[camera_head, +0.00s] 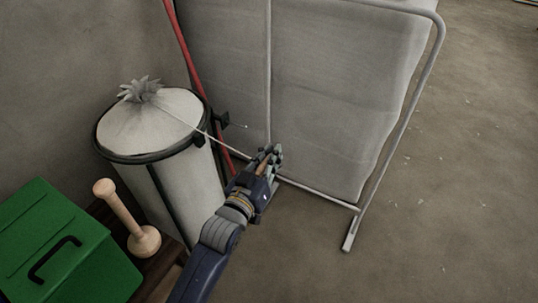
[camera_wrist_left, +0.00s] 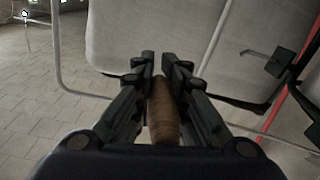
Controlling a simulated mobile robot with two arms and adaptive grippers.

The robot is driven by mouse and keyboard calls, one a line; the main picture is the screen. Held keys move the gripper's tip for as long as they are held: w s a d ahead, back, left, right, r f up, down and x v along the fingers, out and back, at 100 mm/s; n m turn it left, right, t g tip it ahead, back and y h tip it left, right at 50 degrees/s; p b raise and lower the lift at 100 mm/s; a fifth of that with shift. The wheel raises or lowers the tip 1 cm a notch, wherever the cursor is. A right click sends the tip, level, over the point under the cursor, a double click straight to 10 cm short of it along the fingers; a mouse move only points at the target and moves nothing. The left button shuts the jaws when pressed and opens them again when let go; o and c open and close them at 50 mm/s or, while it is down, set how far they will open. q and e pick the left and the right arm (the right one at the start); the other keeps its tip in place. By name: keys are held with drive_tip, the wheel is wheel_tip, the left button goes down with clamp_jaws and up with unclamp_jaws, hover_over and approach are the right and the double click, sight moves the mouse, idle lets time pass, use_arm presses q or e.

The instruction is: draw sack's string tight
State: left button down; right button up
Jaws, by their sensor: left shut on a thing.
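The white sack (camera_head: 178,106) sits in a round black-rimmed stand, its top gathered into a ruffled tuft (camera_head: 141,89). The string (camera_head: 190,127) runs in a straight line from the tuft over the rim to my left gripper (camera_head: 270,160). My left gripper is shut on a brown wooden toggle (camera_wrist_left: 164,110), which shows between the fingers in the left wrist view. The gripper is right of the sack and in front of the grey panel. The neck under the tuft looks closely bunched. My right gripper is in neither view.
A grey fabric screen (camera_head: 325,85) on a metal tube frame stands behind the gripper. A red pole (camera_head: 192,65) leans behind the sack. A green box (camera_head: 62,245) and a wooden plunger-shaped tool (camera_head: 125,210) are at lower left. The floor at right is clear.

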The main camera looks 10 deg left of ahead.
use_arm(q)
drive_tip(key=c, duration=1.5)
unclamp_jaws()
drive_tip(key=shift+c, duration=0.2)
drive_tip(key=v, duration=1.2)
